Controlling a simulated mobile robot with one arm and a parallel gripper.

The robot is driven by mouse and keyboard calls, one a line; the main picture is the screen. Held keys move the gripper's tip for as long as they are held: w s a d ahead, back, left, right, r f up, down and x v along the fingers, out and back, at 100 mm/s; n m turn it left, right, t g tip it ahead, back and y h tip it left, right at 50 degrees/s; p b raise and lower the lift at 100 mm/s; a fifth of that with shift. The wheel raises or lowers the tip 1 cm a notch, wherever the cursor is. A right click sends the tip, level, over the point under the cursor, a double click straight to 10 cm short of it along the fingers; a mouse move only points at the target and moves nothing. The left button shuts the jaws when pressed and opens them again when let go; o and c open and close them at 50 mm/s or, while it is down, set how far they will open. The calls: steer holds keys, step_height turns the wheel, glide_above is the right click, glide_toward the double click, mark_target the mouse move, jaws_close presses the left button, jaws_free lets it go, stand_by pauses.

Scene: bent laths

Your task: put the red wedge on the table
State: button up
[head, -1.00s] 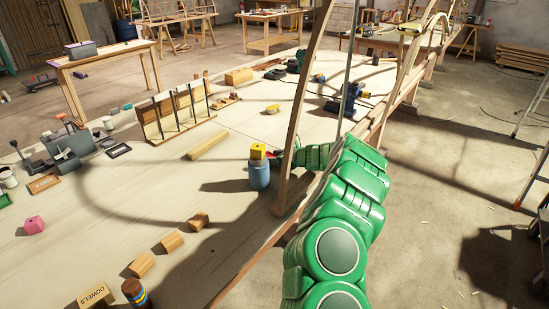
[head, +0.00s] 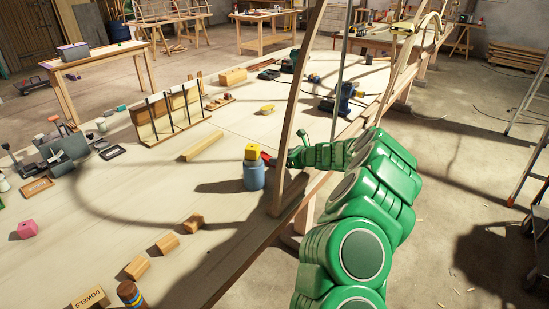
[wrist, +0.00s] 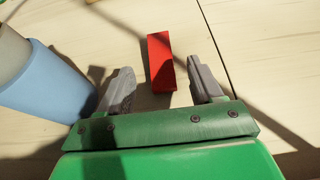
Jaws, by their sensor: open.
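The red wedge (wrist: 160,50) lies on the pale wooden table (wrist: 255,30) in the wrist view, ahead of and partly between my fingertips. It looks like a long red block with a dark shadow beside it. In the head view only a small red part of the wedge (head: 266,158) shows, right of the blue can. My gripper (wrist: 159,69) is open, with a finger on each side of the wedge's near end and nothing held. In the head view my gripper (head: 290,157) is small and partly hidden behind the upright lath.
A tall bent lath (head: 296,110) rises at the table edge beside my arm. Several wooden blocks (head: 167,243) lie nearer. The table's middle is fairly clear.

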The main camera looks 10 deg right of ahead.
steer(key=shift+v, duration=2.95)
